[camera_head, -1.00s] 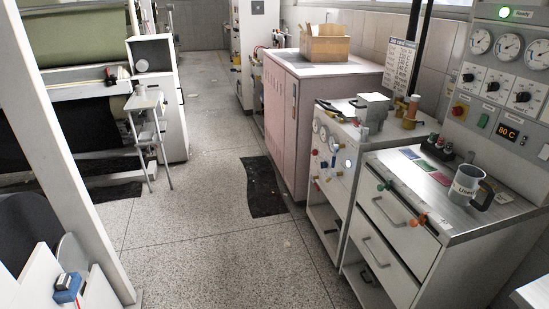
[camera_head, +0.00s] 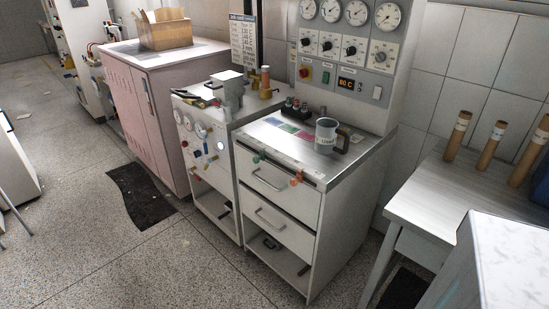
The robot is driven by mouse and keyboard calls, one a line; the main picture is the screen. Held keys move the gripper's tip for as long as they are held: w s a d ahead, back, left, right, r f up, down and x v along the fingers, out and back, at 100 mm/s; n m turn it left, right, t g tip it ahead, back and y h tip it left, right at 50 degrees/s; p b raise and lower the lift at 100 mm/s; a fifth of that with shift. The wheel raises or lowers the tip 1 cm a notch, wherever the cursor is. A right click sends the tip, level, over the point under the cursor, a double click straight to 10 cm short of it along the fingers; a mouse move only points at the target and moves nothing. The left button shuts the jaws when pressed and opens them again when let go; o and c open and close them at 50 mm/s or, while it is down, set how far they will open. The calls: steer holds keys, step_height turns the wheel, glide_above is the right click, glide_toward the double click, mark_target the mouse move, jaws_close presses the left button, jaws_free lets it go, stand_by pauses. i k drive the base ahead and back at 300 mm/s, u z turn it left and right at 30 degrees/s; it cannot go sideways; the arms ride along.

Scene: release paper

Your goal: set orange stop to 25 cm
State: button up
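A small orange stop (camera_head: 296,179) sits on the rail along the front top edge of the white drawer cabinet (camera_head: 282,207), towards its right end. A green stop (camera_head: 258,156) sits on the same rail further left. Any scale marks along the rail are too small to read. My gripper is not in view.
A grey mug (camera_head: 326,134) and coloured cards (camera_head: 289,128) lie on the cabinet top, below a gauge panel (camera_head: 345,45). A table (camera_head: 425,196) with several brown rolls stands at right. A dark mat (camera_head: 142,196) lies on the floor; the floor in front is clear.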

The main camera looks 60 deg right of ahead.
mark_target(293, 182)
steer(key=z, duration=5.2)
steer(key=i, duration=0.15)
steer(key=u, duration=3.2)
steer(key=k, duration=0.95)
steer(key=u, duration=0.2)
steer(key=i, duration=0.7)
steer(key=z, duration=0.05)
